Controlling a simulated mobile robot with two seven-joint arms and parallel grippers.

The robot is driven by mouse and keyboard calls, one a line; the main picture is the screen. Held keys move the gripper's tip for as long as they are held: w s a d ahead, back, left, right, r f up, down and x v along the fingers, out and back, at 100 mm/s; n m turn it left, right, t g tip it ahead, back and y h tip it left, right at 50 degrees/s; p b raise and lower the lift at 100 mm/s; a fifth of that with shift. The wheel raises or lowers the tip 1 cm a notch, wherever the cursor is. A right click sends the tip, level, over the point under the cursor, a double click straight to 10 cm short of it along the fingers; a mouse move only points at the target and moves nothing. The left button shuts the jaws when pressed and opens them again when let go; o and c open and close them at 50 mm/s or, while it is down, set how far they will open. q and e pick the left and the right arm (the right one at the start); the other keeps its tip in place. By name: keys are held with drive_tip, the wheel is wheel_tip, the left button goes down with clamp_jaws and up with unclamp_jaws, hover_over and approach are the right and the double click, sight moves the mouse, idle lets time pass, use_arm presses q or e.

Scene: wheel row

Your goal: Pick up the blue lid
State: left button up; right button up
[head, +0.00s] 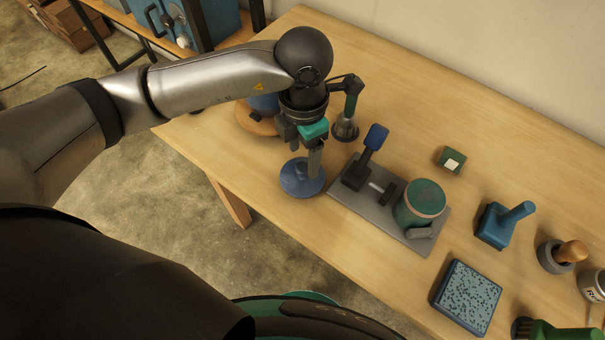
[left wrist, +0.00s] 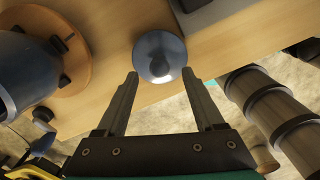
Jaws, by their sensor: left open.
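The blue lid (head: 299,180) is a round disc lying on the wooden table (head: 236,168) near its front edge. In the left wrist view the blue lid (left wrist: 159,57) shows a knob at its middle. My left gripper (head: 314,172) points down right above the lid and partly covers it. In the left wrist view the two fingers of my left gripper (left wrist: 161,74) are apart, with the lid just beyond their tips and nothing between them. I cannot tell from these views whether a finger touches the lid. My right gripper is not in view.
A grey plate (head: 345,199) with a blue-handled lever and a green-topped jar (head: 420,202) stands right of the lid. A blue pot on a round wooden board (left wrist: 76,50) is behind. A blue tool (head: 500,228) and a speckled block (head: 467,297) lie farther right.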

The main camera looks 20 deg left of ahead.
sight(302, 166)
use_arm(q)
wheel_tip(302, 166, down, 5)
drive_tip(key=shift+a+b, duration=0.1)
drive_tip(key=shift+b, duration=0.25)
clamp_jaws()
idle(0.4)
